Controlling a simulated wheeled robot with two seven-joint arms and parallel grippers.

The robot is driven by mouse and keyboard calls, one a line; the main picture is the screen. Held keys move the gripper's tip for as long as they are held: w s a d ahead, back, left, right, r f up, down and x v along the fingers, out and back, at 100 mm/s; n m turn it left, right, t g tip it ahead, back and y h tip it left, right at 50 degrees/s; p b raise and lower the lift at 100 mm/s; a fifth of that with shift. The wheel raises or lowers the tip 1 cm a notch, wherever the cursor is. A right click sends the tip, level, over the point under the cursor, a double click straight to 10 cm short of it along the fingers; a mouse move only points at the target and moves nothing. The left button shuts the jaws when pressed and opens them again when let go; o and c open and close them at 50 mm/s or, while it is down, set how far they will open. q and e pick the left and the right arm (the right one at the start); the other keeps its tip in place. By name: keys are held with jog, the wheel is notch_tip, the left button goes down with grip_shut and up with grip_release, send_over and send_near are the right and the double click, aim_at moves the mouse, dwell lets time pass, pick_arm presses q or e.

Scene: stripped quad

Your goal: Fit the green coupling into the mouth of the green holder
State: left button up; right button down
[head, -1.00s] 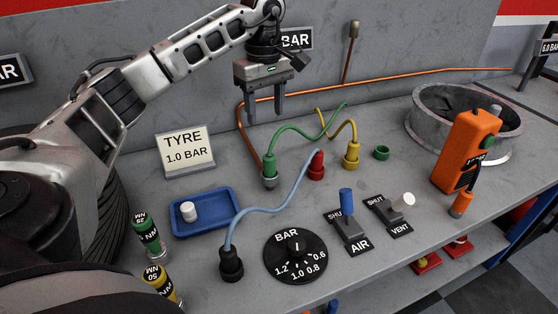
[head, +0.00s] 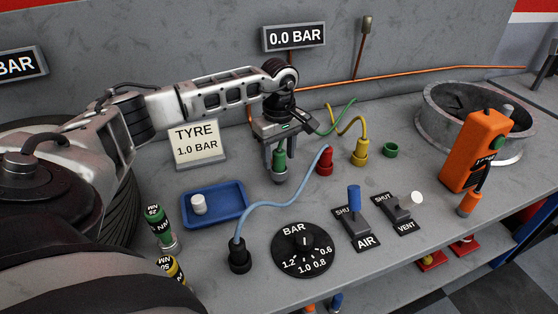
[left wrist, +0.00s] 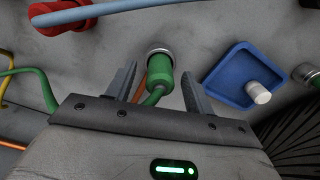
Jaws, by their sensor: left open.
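The green coupling (head: 280,161) stands upright on the bench with its metal collar at the bottom and a green hose from its top. My left gripper (head: 280,152) has come down over it, open, with one finger on each side. In the left wrist view the coupling (left wrist: 158,88) lies between the two spread fingers of the gripper (left wrist: 158,72), with gaps visible on both sides. The green holder (head: 390,150) is a small ring on the bench to the right, past the yellow coupling, its mouth facing up and empty. My right gripper is out of view.
A red coupling (head: 325,161) with a blue hose and a yellow coupling (head: 360,152) stand between the green coupling and the holder. A blue tray (head: 232,219) with a white cap lies front left. A metal ring (head: 432,128) and orange device (head: 470,155) stand right.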

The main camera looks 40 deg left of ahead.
pick_arm(q)
jog(key=c, duration=1.1)
